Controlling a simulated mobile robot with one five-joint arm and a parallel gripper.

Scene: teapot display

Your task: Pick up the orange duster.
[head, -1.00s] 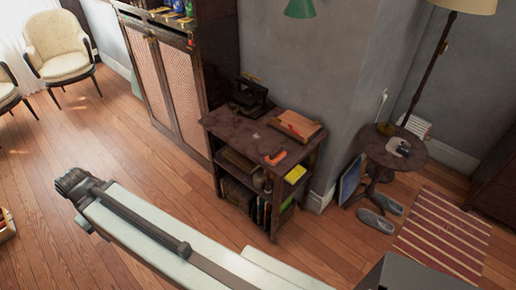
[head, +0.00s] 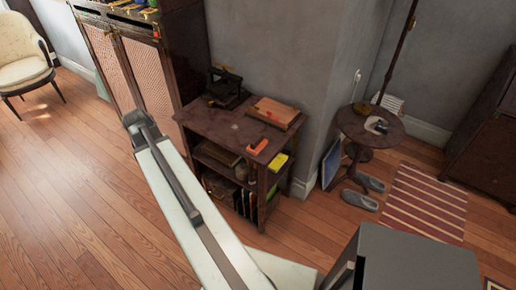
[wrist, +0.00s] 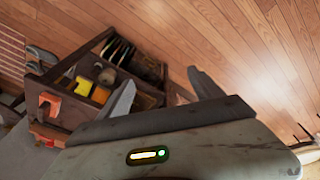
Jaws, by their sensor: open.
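An orange object (head: 257,147), which looks like the duster, lies on the front right part of the top of a small dark shelf unit (head: 205,119). In the wrist view the orange object (wrist: 48,104) shows at the left, at the edge of the unit's top. My gripper (wrist: 161,78) is open, with its two fingers apart and nothing between them. It is apart from the orange object, which is off to the left of the fingers in the wrist view. In the head view my arm reaches up left of the unit, and its fingers cannot be made out.
A dark press-like object (head: 224,88) and a brown wooden box (head: 273,112) share the top. Books and a yellow item (head: 278,162) fill the shelves below. A tall cabinet (head: 138,75) stands behind left, a round side table (head: 368,126) right.

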